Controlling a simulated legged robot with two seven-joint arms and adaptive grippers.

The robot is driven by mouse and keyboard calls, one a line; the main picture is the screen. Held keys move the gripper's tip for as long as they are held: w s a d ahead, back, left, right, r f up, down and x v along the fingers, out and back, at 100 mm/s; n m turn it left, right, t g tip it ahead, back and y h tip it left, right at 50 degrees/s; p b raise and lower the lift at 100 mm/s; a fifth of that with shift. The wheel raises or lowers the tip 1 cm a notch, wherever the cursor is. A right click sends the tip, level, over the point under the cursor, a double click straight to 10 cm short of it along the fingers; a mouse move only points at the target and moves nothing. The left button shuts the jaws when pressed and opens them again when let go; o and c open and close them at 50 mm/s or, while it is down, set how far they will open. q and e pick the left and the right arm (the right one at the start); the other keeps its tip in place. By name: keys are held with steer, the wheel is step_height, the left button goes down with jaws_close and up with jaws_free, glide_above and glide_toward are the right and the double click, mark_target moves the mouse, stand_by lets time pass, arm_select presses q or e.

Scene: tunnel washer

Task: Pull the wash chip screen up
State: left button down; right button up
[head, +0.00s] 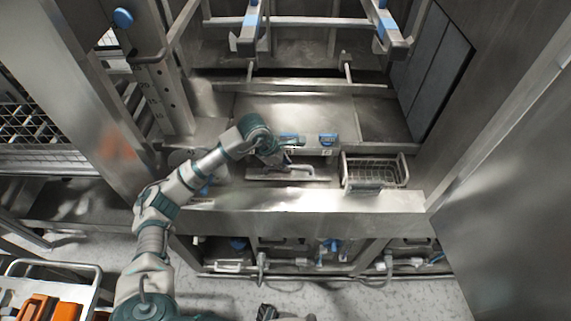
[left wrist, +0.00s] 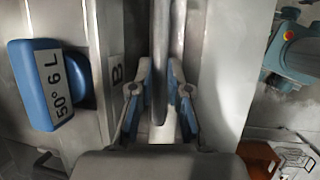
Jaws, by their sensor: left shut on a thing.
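My left gripper (head: 276,160) reaches down to the sink front from the left. In the left wrist view, its two blue-padded fingers (left wrist: 160,105) are shut on an upright metal bar (left wrist: 160,50), which runs between them. In the head view this bar looks like the pale handle (head: 298,168) of the wash chip screen, in the narrow slot below the blue labels. The screen's body is mostly hidden by the slot and my gripper, so I cannot tell how high it sits. My right gripper does not show clearly.
A wire basket (head: 375,172) hangs to the right of the slot. A blue knob marked "50° 6 L" (left wrist: 55,85) is close to the left gripper. A steel ledge (head: 310,199) runs in front. Metal rails (head: 295,21) with blue parts are above.

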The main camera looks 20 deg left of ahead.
arm_select(q)
step_height(320, 180, up, 14)
steer(key=p, duration=0.5)
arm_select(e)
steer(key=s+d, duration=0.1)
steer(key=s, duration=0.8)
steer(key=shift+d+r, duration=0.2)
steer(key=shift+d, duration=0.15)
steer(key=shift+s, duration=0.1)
arm_select(q)
steer(key=c, duration=1.4)
jaws_free()
steer(key=shift+w+f, duration=0.1)
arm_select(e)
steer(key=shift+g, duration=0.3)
